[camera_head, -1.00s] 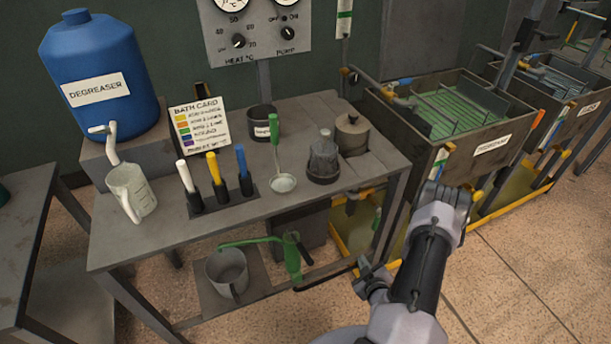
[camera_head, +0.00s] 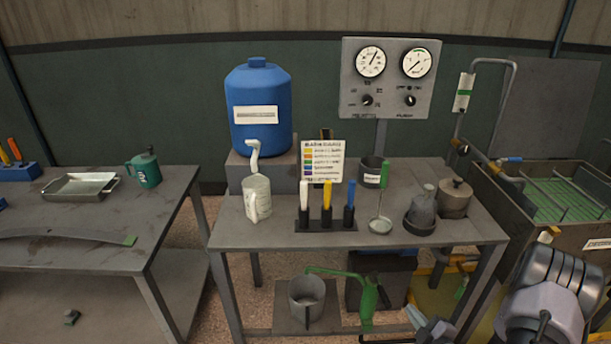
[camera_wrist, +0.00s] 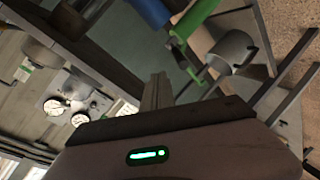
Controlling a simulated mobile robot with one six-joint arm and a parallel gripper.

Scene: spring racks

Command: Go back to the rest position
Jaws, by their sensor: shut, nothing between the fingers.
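My gripper shows in the wrist view, its two fingers (camera_wrist: 157,91) together with nothing between them. In the head view part of my arm stands at the lower right, in front of the bath rack side, and a small part of my gripper (camera_head: 432,328) shows at the bottom edge. It is in front of the workbench (camera_head: 270,236) and holds nothing that I can see.
On the bench stand a blue degreaser drum (camera_head: 262,90), a white jug (camera_head: 257,198), a marker stand (camera_head: 326,224), a ladle (camera_head: 381,224) and pots. A bath tank (camera_head: 540,225) is right; another table (camera_head: 80,255) is left.

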